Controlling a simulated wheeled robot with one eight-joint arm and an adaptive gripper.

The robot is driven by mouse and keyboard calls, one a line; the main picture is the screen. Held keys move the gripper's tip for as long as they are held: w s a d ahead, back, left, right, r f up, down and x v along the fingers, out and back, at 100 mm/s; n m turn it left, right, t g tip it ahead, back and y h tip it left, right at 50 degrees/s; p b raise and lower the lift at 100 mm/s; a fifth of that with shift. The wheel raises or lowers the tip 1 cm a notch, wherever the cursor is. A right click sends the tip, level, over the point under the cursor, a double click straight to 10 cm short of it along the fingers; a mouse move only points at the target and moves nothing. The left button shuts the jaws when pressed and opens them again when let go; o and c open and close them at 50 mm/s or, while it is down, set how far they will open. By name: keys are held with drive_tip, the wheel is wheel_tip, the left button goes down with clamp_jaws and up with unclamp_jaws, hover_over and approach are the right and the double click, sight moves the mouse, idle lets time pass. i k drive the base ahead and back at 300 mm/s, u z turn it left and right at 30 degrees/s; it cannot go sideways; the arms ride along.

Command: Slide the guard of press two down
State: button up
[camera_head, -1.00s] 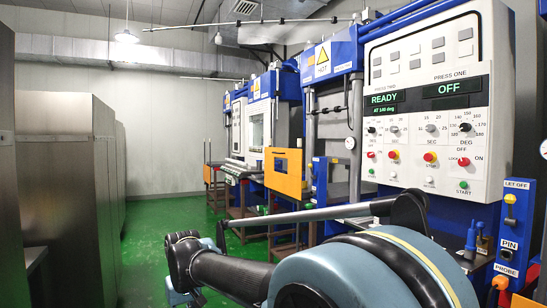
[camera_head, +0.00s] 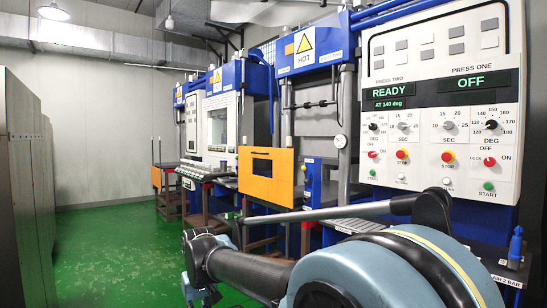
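An orange guard panel (camera_head: 267,175) with a dark slot near its top stands in front of the press under the yellow HOT sign (camera_head: 305,45). The space between that press's columns above the panel is open. A smaller orange panel (camera_head: 157,178) shows farther back on the left. I cannot tell for certain which one belongs to press two. The control box (camera_head: 440,110) reads READY, AT 140 deg for press two and OFF for press one. My arm crosses the lower foreground, apart from the panels in the picture. My gripper is not in view.
Clear green floor (camera_head: 100,245) runs along the left of the presses. Tall steel cabinets (camera_head: 22,150) line the left edge. A blue fitting (camera_head: 515,247) stands at the lower right, beyond my arm.

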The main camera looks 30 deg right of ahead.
sight(279, 190)
drive_tip(key=z, duration=0.5)
drive_tip(key=i, duration=1.15)
drive_tip(key=z, duration=0.85)
drive_tip(key=i, duration=0.4)
drive_tip(key=z, duration=0.1)
